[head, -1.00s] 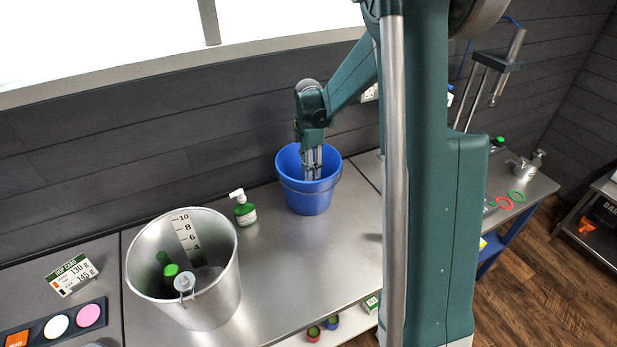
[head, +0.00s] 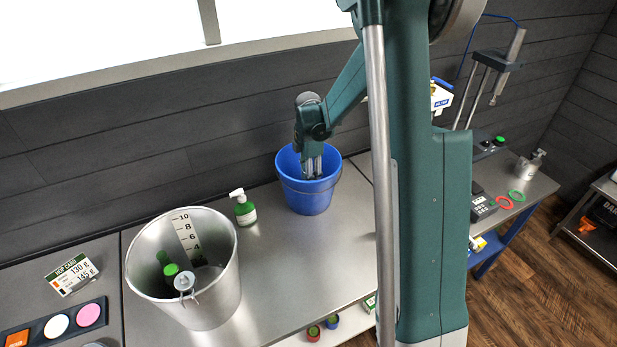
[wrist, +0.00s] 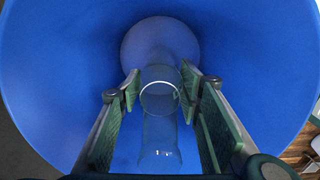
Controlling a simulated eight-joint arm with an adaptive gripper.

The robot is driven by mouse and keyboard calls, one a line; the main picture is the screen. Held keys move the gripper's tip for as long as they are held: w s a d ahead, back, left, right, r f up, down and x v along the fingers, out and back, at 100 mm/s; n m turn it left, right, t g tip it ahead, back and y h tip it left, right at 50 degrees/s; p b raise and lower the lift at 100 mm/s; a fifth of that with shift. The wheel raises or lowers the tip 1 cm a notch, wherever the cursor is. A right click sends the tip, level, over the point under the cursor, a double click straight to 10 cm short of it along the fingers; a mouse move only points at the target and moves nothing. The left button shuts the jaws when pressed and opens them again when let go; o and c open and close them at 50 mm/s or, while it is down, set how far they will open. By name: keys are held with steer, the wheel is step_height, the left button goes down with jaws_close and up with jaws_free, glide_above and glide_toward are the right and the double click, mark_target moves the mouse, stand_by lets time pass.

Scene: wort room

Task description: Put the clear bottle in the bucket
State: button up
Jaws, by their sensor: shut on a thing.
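The blue bucket (head: 307,197) stands upright on the steel bench near the wall. My gripper (head: 312,172) points down inside its mouth. In the wrist view the bucket's blue inner wall (wrist: 50,60) surrounds my gripper (wrist: 160,97). The clear bottle (wrist: 158,135) is see-through and sits between the two green-padded fingers, which are shut on it. The bottle is inside the bucket; whether it touches the bottom I cannot tell. In the head view the bottle cannot be made out.
A large steel pot (head: 222,290) with green-capped bottles stands to the left. A green pump bottle (head: 244,209) stands between pot and bucket, near the bucket's left side. A hop card (head: 71,274) and a coloured-disc board (head: 57,325) lie far left. The bench before the bucket is clear.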

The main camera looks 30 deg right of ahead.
steer(key=o, duration=1)
steer(key=shift+f, duration=0.1)
steer(key=shift+r, duration=0.2)
steer(key=shift+r, duration=6)
